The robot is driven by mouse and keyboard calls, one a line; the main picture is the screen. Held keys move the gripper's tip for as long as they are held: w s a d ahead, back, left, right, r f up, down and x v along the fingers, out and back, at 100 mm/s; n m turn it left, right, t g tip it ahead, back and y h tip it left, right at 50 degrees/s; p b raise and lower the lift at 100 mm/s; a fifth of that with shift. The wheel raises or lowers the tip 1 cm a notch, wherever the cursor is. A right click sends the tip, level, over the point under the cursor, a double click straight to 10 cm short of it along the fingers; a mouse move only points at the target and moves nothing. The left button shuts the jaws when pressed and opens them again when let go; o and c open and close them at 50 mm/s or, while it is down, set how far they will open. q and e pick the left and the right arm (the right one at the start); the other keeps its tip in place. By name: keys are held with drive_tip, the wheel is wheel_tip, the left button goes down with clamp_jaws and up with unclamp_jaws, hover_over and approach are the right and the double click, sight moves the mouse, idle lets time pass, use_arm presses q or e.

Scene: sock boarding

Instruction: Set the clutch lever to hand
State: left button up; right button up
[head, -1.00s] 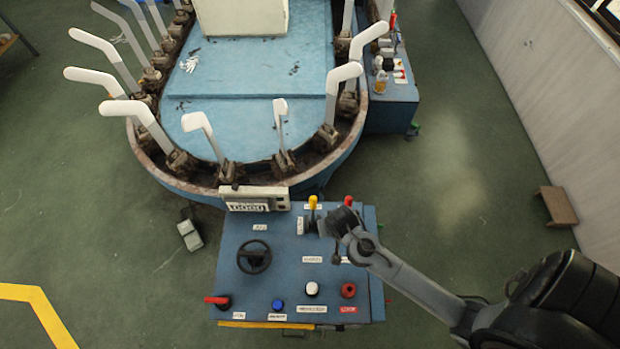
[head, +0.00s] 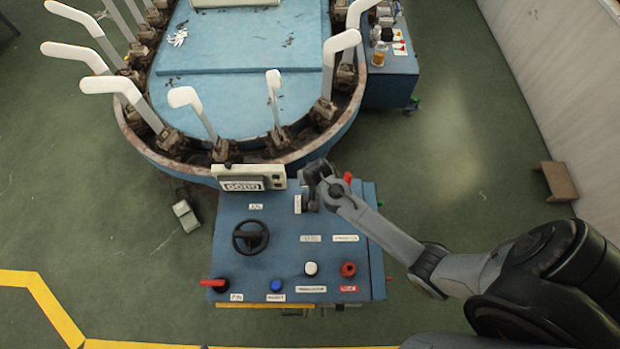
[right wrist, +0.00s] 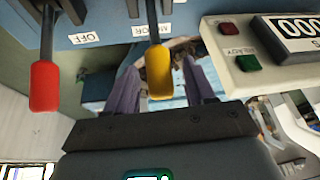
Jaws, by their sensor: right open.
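A yellow-knobbed lever (right wrist: 158,72) hangs between the two fingers of my right gripper (right wrist: 162,80) in the right wrist view. The fingers are open, one on each side, with a gap showing beside the knob. A red-knobbed lever (right wrist: 45,85) stands to the left, outside the fingers; its red tip also shows in the head view (head: 347,177). In the head view my right gripper (head: 315,187) is over the top of the blue control panel (head: 275,207) and hides the yellow lever. I cannot read which lever is labelled clutch. My left gripper is out of view.
The panel carries a black handwheel (head: 250,237), blue (head: 277,285), white (head: 311,268) and red (head: 348,269) knobs, and a red handle (head: 214,283). A counter box (head: 249,179) stands close beside the gripper. Behind is the oval machine (head: 170,150) with several white sock boards.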

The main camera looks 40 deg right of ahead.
drive_tip(key=shift+x, duration=1.25)
clamp_jaws()
